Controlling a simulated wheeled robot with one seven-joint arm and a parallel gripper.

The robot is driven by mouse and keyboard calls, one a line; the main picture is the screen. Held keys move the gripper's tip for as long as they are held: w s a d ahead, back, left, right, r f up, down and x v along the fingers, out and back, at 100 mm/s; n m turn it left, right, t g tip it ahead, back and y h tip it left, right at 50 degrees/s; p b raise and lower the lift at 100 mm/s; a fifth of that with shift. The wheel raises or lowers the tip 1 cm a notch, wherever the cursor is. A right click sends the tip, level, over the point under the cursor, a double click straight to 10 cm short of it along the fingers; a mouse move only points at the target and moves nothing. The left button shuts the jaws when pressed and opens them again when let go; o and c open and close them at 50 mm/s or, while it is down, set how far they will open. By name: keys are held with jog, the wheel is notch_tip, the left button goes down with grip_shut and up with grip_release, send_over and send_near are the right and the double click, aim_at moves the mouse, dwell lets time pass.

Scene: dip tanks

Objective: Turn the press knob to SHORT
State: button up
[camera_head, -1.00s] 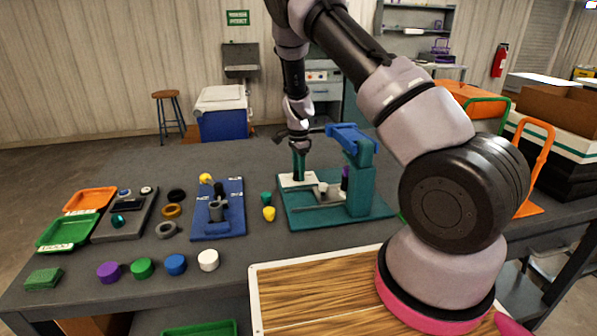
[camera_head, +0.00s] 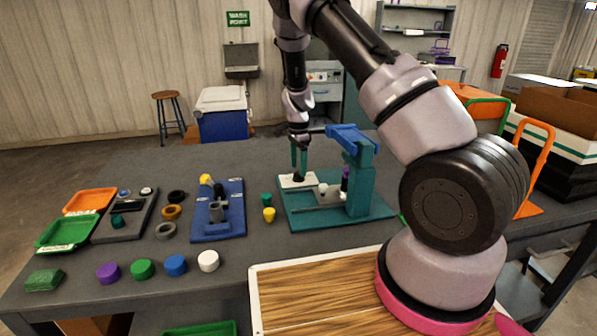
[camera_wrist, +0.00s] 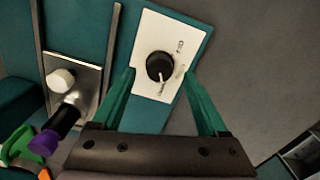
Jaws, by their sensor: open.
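The press (camera_head: 362,185) is teal with a blue top arm and stands on a teal base on the table. Its black knob (camera_wrist: 159,66) sits on a white plate (camera_wrist: 178,25) with small printed labels. The knob's white pointer line points down in the wrist view, towards the lower label; I cannot read the labels surely. In the head view the knob (camera_head: 298,178) is small and dark. My gripper (camera_wrist: 160,76) is open and empty, with one teal finger on each side of the knob. In the head view my gripper (camera_head: 299,172) is just above the plate.
A metal slide with a white cap (camera_wrist: 62,80) and a black-and-purple handle (camera_wrist: 45,142) lie left of the knob in the wrist view. A blue fixture (camera_head: 218,225) and small green and yellow caps (camera_head: 269,214) stand left of the press. Table behind the press is clear.

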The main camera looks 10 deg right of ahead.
notch_tip(320, 180, up, 8)
dwell(0.5)
notch_tip(320, 180, up, 12)
jog(key=n+t+y, duration=0.1)
jog(key=n+y, duration=0.1)
send_over(299, 173)
jog(key=s+d, duration=0.2)
jog(key=s, duration=0.3)
jog(key=s+d+r+n+t+y, duration=0.1)
jog(key=s+r+n+t, duration=0.15)
jog(key=s+r, duration=0.7)
jog(key=s+r+n+t, duration=0.1)
jog(key=s+r+n, duration=0.1)
jog(key=s, duration=0.4)
jog(key=s+d+r+n+t, duration=0.1)
jog(key=s+r+n, duration=0.1)
jog(key=s+r, duration=0.2)
jog(key=s+d+r+n+t+h, duration=0.1)
jog(key=s+r+n, duration=0.1)
jog(key=s, duration=0.6)
jog(key=shift+s+d+r+n+t, duration=0.25)
jog(key=shift+s+r+n+t, duration=0.1)
jog(key=shift+r, duration=0.5)
